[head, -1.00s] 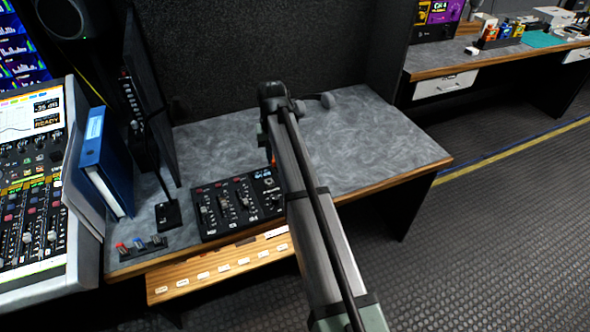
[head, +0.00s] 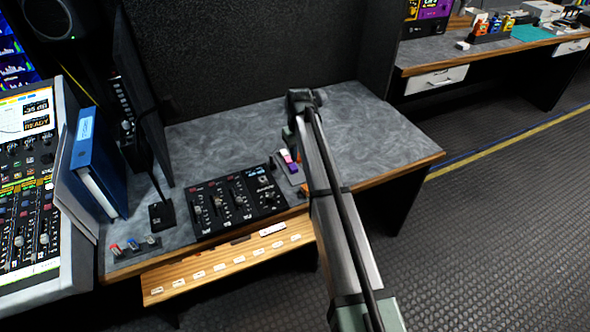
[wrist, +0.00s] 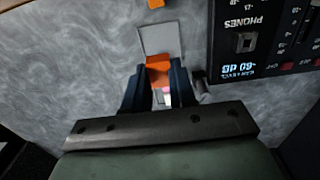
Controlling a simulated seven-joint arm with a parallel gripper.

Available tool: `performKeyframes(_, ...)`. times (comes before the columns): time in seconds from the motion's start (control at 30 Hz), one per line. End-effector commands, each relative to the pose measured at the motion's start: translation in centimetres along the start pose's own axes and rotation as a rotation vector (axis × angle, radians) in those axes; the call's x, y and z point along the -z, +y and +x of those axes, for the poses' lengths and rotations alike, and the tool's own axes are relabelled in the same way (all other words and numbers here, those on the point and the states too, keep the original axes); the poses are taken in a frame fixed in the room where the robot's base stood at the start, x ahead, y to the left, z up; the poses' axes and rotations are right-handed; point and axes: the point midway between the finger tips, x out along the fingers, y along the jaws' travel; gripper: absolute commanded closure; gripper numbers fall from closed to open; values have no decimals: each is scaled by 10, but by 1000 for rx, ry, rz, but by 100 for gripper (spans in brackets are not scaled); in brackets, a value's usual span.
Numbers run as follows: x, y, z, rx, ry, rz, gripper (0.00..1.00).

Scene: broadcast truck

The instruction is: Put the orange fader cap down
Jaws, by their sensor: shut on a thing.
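My gripper (wrist: 158,78) is shut on the orange fader cap (wrist: 158,70) in the wrist view. The cap sits between the two dark fingertips, over a flat grey tray (wrist: 157,38) whose end beyond the cap is bare. I cannot tell whether the cap touches the tray. A pink and white piece (wrist: 167,95) shows between the fingers. In the head view the tray lies right of the black mixer, with pink, white and purple pieces (head: 288,161) on it; my arm hides the fingertips there.
Another orange piece (wrist: 155,3) lies beyond the tray at the wrist view's top edge. The black mixer (head: 235,203) stands close beside the tray. A blue binder (head: 95,165) and dark monitor (head: 145,95) stand left. The grey desktop (head: 375,130) is clear to the right.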

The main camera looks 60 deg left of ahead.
Motion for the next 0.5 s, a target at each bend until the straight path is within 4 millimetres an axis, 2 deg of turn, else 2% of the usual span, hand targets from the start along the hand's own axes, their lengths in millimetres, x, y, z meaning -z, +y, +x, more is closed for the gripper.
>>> performKeyframes(0.23, 0, 0, 40, 0, -1, 1, 100)
performKeyframes(0.5, 0, 0, 62, 0, -1, 2, 100)
